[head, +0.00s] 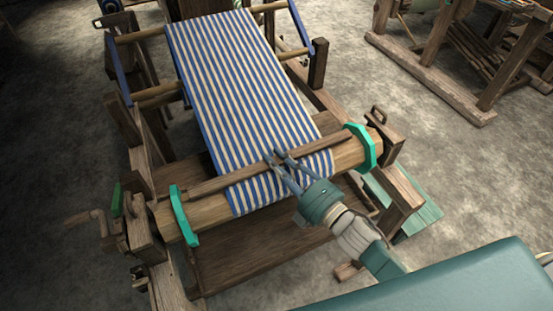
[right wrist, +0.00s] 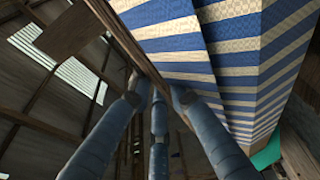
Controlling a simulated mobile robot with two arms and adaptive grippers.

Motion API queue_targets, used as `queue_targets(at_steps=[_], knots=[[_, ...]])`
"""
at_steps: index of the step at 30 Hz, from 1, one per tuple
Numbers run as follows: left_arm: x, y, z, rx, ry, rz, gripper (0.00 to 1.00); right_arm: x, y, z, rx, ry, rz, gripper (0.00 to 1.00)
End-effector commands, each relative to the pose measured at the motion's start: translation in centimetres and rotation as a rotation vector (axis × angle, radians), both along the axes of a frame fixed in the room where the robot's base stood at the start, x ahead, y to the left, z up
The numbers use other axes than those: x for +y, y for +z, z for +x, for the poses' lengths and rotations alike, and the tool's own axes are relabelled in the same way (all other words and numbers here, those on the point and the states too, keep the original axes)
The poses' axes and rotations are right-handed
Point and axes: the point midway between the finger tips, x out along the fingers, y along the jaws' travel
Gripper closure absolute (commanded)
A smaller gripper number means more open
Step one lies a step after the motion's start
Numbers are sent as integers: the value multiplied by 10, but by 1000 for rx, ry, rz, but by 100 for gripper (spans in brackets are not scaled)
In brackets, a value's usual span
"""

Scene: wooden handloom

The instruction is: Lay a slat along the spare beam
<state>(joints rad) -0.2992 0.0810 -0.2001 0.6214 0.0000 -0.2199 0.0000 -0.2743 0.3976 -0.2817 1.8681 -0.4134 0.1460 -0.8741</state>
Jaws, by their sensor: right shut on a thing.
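A long thin brown wooden slat (head: 225,178) lies lengthwise along the front beam (head: 207,212), across the blue-and-white striped cloth (head: 240,75). The beam is a thick wooden roller with turquoise end pieces (head: 184,215). I cannot tell whether the slat touches the beam or is just above it. My right gripper (head: 275,158) is shut on the slat near its middle. In the right wrist view the fingers (right wrist: 158,98) close around the slat (right wrist: 130,45), with the cloth beside it. My left gripper is not in view.
The loom's wooden posts (head: 318,64) and side frames stand around the beam. A crank handle (head: 85,217) sticks out at the left. Another wooden frame (head: 440,80) stands at the upper right. Bare grey floor (head: 480,170) lies to the right.

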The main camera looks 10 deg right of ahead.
Motion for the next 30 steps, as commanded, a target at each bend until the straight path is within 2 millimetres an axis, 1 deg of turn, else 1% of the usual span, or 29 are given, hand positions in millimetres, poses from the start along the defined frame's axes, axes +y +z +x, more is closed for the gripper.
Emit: queue_targets(at_steps=[1,2,3,5,14,17,20,25,30], knots=[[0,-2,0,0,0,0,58,-2,-23,-5,45,-7,-15,100],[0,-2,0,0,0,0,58,-2,-23,-5,45,-7,-15,78],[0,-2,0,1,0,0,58,-2,-23,-5,45,-7,-15,70],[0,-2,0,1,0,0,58,-2,-23,-5,45,-7,-15,60],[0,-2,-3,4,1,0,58,-2,-24,-5,46,-7,-15,60],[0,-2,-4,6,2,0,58,-3,-24,-9,47,-7,-14,60],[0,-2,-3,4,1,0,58,-8,-24,-19,45,-7,-13,60],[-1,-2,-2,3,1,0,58,-23,-20,-49,37,-7,-11,60],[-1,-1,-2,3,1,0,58,-39,-11,-81,19,-5,-7,60]])
